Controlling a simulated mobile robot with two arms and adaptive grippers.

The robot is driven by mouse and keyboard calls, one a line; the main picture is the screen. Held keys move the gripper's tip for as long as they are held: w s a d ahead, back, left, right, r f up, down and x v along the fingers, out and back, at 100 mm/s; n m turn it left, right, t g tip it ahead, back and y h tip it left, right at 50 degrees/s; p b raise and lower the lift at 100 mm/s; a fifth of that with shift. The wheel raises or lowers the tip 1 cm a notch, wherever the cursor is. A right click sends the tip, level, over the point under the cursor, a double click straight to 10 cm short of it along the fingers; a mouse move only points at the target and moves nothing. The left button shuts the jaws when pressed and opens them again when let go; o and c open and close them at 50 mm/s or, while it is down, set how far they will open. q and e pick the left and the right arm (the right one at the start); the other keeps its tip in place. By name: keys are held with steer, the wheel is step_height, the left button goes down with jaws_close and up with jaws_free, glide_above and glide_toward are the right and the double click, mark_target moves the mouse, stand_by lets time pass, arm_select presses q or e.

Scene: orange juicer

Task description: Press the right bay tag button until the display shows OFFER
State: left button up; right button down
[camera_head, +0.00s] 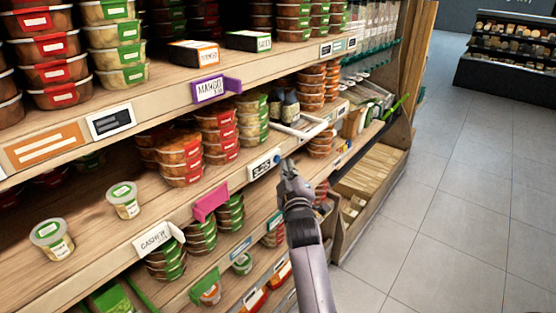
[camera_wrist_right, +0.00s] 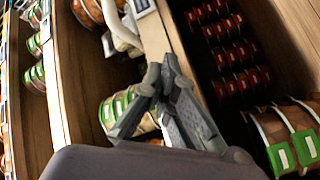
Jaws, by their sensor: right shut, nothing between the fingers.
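A white electronic tag (camera_head: 264,164) with a dark display is on the middle shelf's front edge, right of centre in the head view. Its display holds small characters that I cannot read surely. A round blue button (camera_head: 277,159) shows at its right end. My right gripper (camera_head: 287,165) is shut and empty, just right of the button in the picture; I cannot tell whether it touches. In the right wrist view the shut fingertips (camera_wrist_right: 162,75) are near the shelf edge, below a part-cut tag (camera_wrist_right: 141,7). My left gripper is not in view.
Another display tag (camera_head: 111,121) is on the shelf edge above, to the left. A pink flag (camera_head: 210,202) and a purple MANGO sign (camera_head: 209,89) stick out from the edges. A white tray (camera_head: 303,128) juts out above my gripper. Open floor (camera_head: 450,220) lies to the right.

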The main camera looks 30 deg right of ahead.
steer(key=shift+w+a, duration=0.25)
steer(key=shift+w, duration=0.25)
stand_by(0.8)
steer(key=shift+s+d+p, duration=0.3)
steer(key=shift+s+p, duration=0.2)
steer(key=shift+s, duration=0.3)
steer(key=shift+s+d+p, duration=0.35)
steer(key=shift+s+p, duration=0.1)
steer(key=shift+s, duration=0.3)
steer(key=shift+s+d+p, duration=0.3)
steer(key=shift+s+p, duration=0.2)
steer(key=shift+s, duration=0.3)
steer(key=shift+s+d+p, duration=0.35)
steer(key=shift+s+p, duration=0.1)
steer(key=shift+s, duration=0.3)
